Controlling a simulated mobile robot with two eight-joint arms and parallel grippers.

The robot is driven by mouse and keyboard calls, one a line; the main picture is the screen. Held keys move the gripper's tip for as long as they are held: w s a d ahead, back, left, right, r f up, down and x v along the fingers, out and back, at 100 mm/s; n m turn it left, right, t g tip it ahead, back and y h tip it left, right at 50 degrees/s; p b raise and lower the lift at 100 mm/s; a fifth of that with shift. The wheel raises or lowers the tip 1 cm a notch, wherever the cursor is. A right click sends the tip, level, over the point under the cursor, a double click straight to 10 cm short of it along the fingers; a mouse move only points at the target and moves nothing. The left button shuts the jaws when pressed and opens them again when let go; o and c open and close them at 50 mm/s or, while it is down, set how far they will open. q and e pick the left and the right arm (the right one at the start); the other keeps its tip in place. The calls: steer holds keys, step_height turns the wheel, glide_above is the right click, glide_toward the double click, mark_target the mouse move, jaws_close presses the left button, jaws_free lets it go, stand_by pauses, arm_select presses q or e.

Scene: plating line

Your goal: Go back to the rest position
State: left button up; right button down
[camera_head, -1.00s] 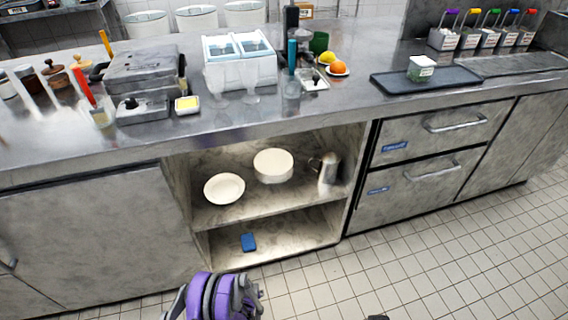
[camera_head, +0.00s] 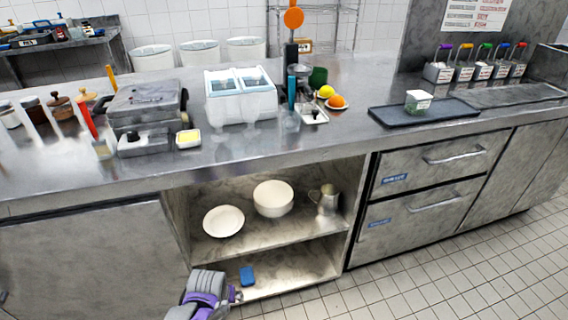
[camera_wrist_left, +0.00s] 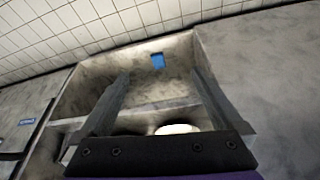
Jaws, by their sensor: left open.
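My left gripper (camera_head: 236,295) is low in front of the open shelf unit, at the bottom of the head view, with its purple and grey wrist behind it. In the left wrist view its two dark fingers (camera_wrist_left: 161,100) are spread apart with nothing between them. That view looks into the open shelf unit, which appears upside down. My right gripper is not in view.
The open cabinet (camera_head: 345,215) holds a plate (camera_head: 223,221), a bowl (camera_head: 273,199) and a metal jug (camera_head: 326,200) above, and a blue block (camera_head: 247,276) below. The counter (camera_head: 330,141) above is crowded at left. The tiled floor at right is clear.

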arm_select(q)
steer(key=s+a+r+m, duration=0.1)
steer(key=s+r, duration=0.3)
steer(key=s, duration=0.6)
steer(key=s+r, duration=0.5)
steer(key=s, duration=0.5)
step_height(320, 180, up, 26)
steer(key=w+t+p, duration=0.1)
steer(key=p, duration=2.2)
steer(key=shift+t, duration=0.3)
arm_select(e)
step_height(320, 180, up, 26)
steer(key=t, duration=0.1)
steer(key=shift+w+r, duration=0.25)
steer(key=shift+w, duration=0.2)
arm_select(q)
steer(key=shift+a, duration=0.1)
